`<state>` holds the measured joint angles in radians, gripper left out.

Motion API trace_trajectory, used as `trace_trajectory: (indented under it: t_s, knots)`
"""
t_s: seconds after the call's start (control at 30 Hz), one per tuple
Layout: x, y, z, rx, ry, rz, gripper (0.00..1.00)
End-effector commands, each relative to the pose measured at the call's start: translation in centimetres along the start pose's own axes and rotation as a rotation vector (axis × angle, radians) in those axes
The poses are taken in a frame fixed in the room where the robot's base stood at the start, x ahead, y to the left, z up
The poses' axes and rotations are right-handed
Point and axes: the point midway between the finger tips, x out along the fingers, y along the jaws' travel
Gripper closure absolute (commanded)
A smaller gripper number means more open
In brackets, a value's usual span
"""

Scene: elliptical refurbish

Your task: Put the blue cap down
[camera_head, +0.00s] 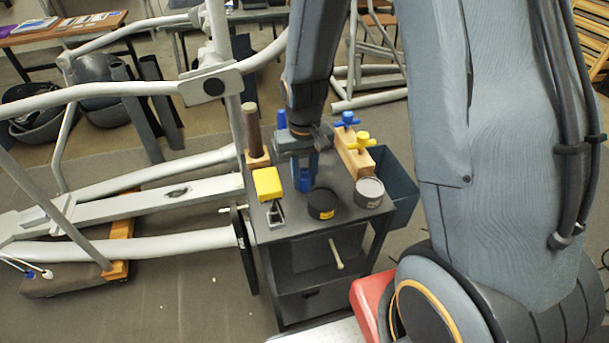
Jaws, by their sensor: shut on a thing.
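My gripper (304,168) points down over the black top of a small cart (290,226). It is shut on the blue cap (303,182), which shows low between the fingers. The cap is upright at or just above the cart top; I cannot tell whether it touches. The fingers hide part of it. A yellow block-shaped thing (267,184) stands to its left. A black round tin (321,204) is in front and to the right, with a grey round tin (369,190) further right.
A wooden block (354,161) with blue and yellow T-handles stands right of my gripper. A dark cylinder (252,130) on a wooden base stands behind left. A dark blue bin (398,187) adjoins the cart's right. The elliptical machine's grey frame (150,196) is at left.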

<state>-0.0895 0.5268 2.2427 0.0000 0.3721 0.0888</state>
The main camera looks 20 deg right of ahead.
Motion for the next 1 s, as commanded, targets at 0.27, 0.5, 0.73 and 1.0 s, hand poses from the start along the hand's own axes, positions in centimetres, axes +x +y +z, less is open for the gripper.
trace_trajectory:
  t_s: [0.27, 0.5, 0.73, 1.0]
  knots:
    - [0.1, 0.0, 0.0, 0.000, 0.000, 0.000, 0.96]
    - [0.2, 0.0, 0.0, 0.000, 0.000, 0.000, 0.57]
    - [0.2, 0.0, 0.0, 0.000, 0.000, 0.000, 0.57]
    - [-1.8, 0.0, -0.1, 0.000, 0.004, 0.000, 0.57]
